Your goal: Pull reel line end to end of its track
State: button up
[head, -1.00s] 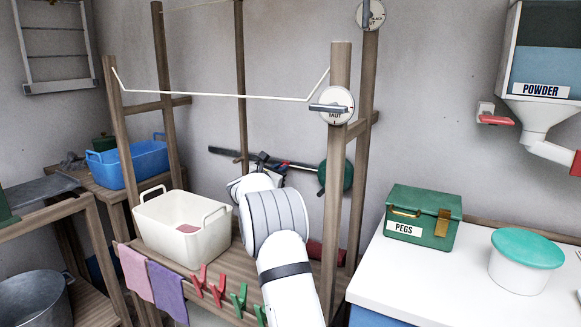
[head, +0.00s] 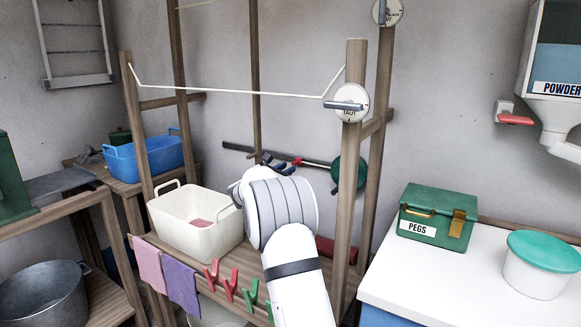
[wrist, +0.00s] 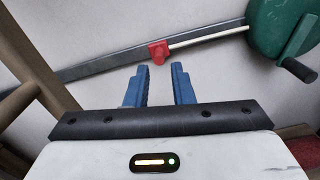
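The track (head: 240,149) is a dark bar slanting along the back wall, behind the wooden frame. A green reel (head: 363,172) with a dark crank sits at its right end; the reel also shows in the wrist view (wrist: 280,30). The red line end (wrist: 159,52) lies on the track, with a pale line (wrist: 208,36) running from it to the reel. My gripper (wrist: 160,84) is open and empty. Its two blue fingers point at the red line end, just short of it in the picture. In the head view my gripper (head: 272,160) is partly hidden by my wrist.
A wooden post (head: 353,220) stands right of my arm. A cream basket (head: 190,222) is on the shelf to the left. Cloths and pegs hang along the front rail. A white counter (head: 400,283) holds a green pegs box (head: 437,215) and a lidded tub (head: 540,263).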

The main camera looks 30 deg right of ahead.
jog(key=shift+v, duration=1.7)
jog(key=shift+c, duration=0.4)
